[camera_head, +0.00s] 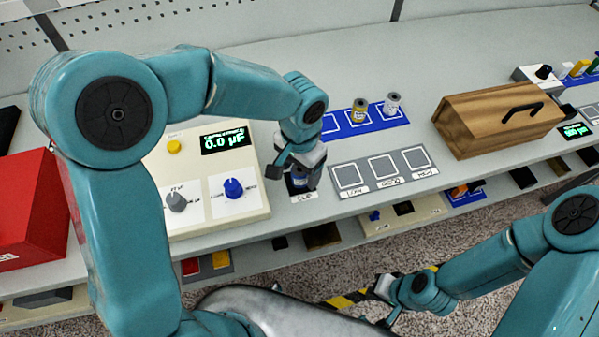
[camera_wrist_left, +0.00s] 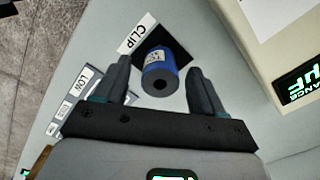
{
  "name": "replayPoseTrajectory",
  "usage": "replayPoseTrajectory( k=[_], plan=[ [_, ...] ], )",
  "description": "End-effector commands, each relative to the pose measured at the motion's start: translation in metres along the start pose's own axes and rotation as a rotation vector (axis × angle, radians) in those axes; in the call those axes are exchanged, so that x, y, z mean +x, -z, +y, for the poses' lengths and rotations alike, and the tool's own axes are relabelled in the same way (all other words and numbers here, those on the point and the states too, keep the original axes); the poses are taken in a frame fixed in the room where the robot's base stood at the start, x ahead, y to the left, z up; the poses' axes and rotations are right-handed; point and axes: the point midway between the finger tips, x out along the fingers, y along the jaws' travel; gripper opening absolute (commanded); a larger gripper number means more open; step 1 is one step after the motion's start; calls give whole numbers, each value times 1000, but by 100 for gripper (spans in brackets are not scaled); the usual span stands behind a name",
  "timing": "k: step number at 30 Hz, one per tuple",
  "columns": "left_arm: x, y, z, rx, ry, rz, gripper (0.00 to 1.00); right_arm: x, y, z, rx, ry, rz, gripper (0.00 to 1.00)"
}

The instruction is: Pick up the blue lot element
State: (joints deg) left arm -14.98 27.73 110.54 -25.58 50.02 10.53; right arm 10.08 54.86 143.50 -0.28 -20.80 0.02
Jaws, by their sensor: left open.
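The blue lot element (camera_wrist_left: 160,72), a small cylinder with a pale label and a dark hole in its end, stands on the black pad marked CLIP (camera_wrist_left: 183,55). In the head view a bit of the blue element (camera_head: 299,181) shows below my left gripper (camera_head: 297,178), which hides most of it. In the left wrist view my left gripper (camera_wrist_left: 161,88) is open, with one finger on each side of the element and a visible gap on both sides. My right gripper (camera_head: 386,300) is low at the front, away from the shelf; its jaw gap is unclear.
A meter (camera_head: 205,160) with knobs stands just left of the pad. A wooden box (camera_head: 497,120) stands further right, a red box (camera_head: 30,210) far left.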

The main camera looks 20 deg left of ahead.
Motion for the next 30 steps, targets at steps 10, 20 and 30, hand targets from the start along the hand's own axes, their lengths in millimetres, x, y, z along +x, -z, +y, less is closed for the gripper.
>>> replayPoseTrajectory(
  k=[10,20,30],
  plan=[
    [0,0,0,0,0,0,11,0,0,0,0,0,0,0],
    [-2,0,0,0,1,1,4,0,0,0,0,0,0,0],
    [-56,1,0,-1,1,7,4,-1,0,0,0,0,0,0]
  ],
)
